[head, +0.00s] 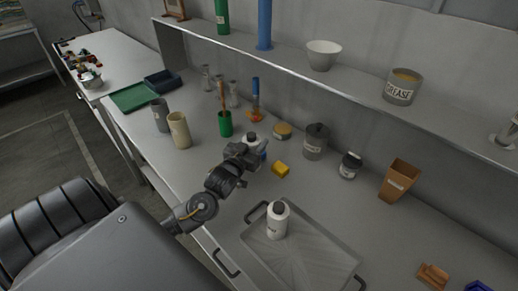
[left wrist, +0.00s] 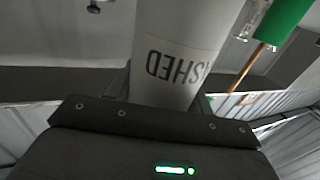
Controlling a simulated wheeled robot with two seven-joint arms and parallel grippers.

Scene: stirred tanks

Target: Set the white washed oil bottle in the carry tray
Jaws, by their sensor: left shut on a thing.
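My left gripper (head: 250,152) is above the bench, left of and behind the tray in the head view. It is shut on a white bottle (left wrist: 185,35) whose label reads "...SHED", upside down in the left wrist view. In the head view the gripper mostly hides this bottle; its top shows just behind the fingers. The grey carry tray (head: 312,262) lies on the bench with a handle at each end. Another white bottle (head: 277,222) with a dark cap and a label stands upright in its far left part. My right gripper is not in view.
A green cup (head: 225,125) with a brown handle, a grey jar (head: 315,142), a small dark-lidded jar (head: 349,166) and a brown bin (head: 399,180) stand behind. The tray's middle and right are clear.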

